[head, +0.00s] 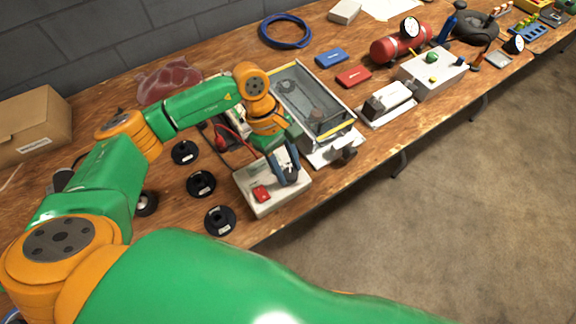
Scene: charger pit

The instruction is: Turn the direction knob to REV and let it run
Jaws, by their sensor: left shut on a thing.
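A pale control box (252,200) stands near the front edge of the bench, with a red switch (262,194) on its top. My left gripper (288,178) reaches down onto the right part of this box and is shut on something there. The direction knob is hidden by the gripper, so I cannot read its setting. Behind the box is a machine with a clear cover and yellow edges (335,133); I cannot tell whether it is running. My right gripper is out of view.
Several black spools (201,184) lie left of the control box. A white device (388,103), a red case (353,76), a blue case (332,57) and a red cylinder (398,45) are to the right. A cardboard box (35,128) stands at left.

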